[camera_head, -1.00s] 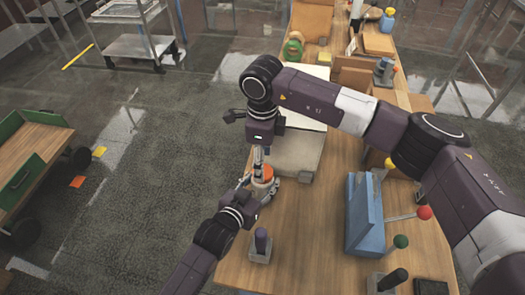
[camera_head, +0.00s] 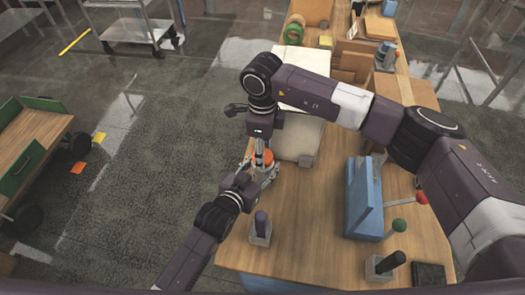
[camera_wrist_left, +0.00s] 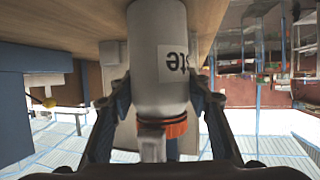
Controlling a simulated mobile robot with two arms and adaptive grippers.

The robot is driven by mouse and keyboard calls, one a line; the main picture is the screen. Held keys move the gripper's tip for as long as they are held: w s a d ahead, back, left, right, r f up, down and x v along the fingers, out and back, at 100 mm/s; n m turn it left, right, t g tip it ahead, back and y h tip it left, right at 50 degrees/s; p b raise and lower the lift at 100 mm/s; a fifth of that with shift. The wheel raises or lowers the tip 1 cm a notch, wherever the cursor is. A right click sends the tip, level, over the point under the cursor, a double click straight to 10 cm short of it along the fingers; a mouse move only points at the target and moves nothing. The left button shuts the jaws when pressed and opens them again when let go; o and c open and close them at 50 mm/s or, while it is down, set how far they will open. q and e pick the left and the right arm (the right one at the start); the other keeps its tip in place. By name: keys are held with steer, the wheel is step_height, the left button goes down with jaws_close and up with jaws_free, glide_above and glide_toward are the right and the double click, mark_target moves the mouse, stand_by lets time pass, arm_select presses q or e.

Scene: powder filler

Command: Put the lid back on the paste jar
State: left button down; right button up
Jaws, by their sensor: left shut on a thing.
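The paste jar (camera_wrist_left: 160,60) is a pale cylinder with a white label reading "ste", upside down in the left wrist view. My left gripper (camera_wrist_left: 160,88) has a finger on each side of the jar and is shut on it; it also shows in the head view (camera_head: 262,178). The orange lid (camera_head: 264,158) is at the jar's top end and shows in the left wrist view (camera_wrist_left: 176,129), looking slightly tilted. My right gripper (camera_head: 261,148) comes down from above, its fingers at the lid, seemingly shut on it. Whether the lid is seated is hard to tell.
A blue fixture (camera_head: 362,200) with red and green knobs stands to the right on the wooden table (camera_head: 310,235). A dark-topped post (camera_head: 261,228) stands near the front left. A pale box (camera_head: 298,140) is just behind the jar.

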steer(key=o, duration=1.4)
steer(key=shift+c, duration=0.2)
step_height(320, 180, up, 12)
arm_select(q)
steer(key=c, duration=1)
jaws_free()
steer(key=shift+o, duration=0.2)
